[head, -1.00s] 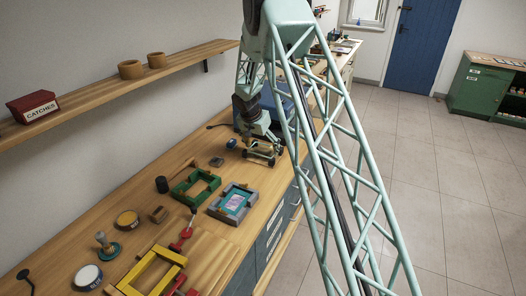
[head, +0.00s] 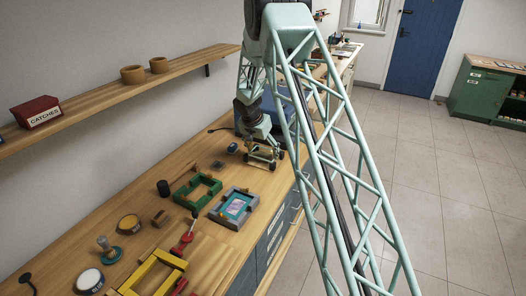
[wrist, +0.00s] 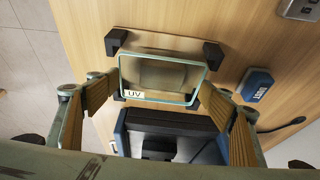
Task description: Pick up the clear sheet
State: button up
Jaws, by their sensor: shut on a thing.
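The clear sheet (wrist: 160,75) is a see-through rectangle with a teal edge and a "UV" label at its lower left in the wrist view. It lies between the two ribbed tan fingers of my gripper (wrist: 157,86), which is shut on its left and right edges. A wooden stand with black corner pads (wrist: 165,40) shows behind and around the sheet. I cannot tell how much gap there is between them. In the head view my gripper (head: 262,147) is low over the bench at that stand, and the sheet is too small to make out.
A blue case (wrist: 165,120) and a small blue labelled block (wrist: 257,84) are close to the stand. Green (head: 197,190), grey (head: 233,206) and yellow (head: 152,272) frames lie nearer on the wooden bench. A shelf (head: 90,92) runs along the wall.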

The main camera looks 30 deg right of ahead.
aim_at(263, 154)
jog(key=shift+r, duration=0.15)
jog(key=shift+r, duration=1.75)
jog(key=s+d+r+b, duration=0.1)
jog(key=s+b, duration=0.2)
jog(key=s, duration=1.3)
jog(key=shift+r, duration=0.2)
jog(key=shift+a, duration=0.1)
